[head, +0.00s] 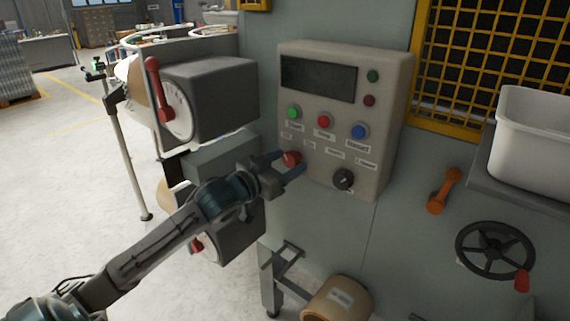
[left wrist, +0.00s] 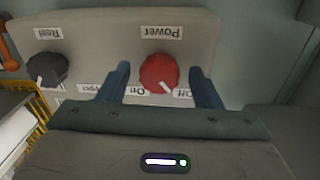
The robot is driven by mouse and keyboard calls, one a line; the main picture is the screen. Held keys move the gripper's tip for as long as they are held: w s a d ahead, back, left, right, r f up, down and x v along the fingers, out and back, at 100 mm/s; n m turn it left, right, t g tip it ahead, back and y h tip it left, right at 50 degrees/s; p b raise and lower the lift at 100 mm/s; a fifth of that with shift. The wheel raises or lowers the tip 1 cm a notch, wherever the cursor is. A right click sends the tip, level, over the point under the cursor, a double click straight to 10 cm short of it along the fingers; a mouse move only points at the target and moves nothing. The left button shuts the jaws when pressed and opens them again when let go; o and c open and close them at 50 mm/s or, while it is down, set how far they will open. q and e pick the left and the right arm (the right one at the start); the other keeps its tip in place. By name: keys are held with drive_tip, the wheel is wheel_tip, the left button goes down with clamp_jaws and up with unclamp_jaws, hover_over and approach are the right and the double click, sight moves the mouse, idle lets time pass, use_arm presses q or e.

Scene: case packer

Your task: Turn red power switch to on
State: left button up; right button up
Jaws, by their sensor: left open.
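The red power switch (head: 291,159) is a round knob low on the left of the beige control panel (head: 390,130). In the left wrist view, which is upside down, the red knob (left wrist: 158,72) has a white mark pointing toward the "Off" label (left wrist: 183,94); the "On" label (left wrist: 134,91) is on the other side. My left gripper (head: 290,163) is open at the knob. In the left wrist view its two blue fingers (left wrist: 160,84) stand on either side of the knob, with gaps visible. My right gripper is out of view.
The panel also has a dark screen (head: 318,78), green (head: 293,112), red (head: 323,121) and blue (head: 359,131) buttons, and a black knob (head: 343,179) right of the switch. A grey box with a red lever (head: 158,90) stands left of the panel, close to my arm.

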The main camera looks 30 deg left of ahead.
use_arm(q)
drive_tip(key=c, duration=1)
drive_tip(key=shift+m, duration=0.4)
drive_tip(key=m+p, duration=0.1)
drive_tip(key=m, duration=0.1)
drive_tip(key=shift+r+m+p, duration=0.15)
drive_tip(key=shift+m+p, duration=0.25)
drive_tip(key=m+p, duration=0.1)
drive_tip(key=m, duration=0.2)
drive_tip(key=shift+m+g, duration=0.3)
drive_tip(key=m, duration=0.4)
drive_tip(key=shift+y+p, duration=0.35)
drive_tip(key=shift+y, duration=0.05)
drive_tip(key=shift+m+y, duration=0.3)
drive_tip(key=shift+m, duration=1.6)
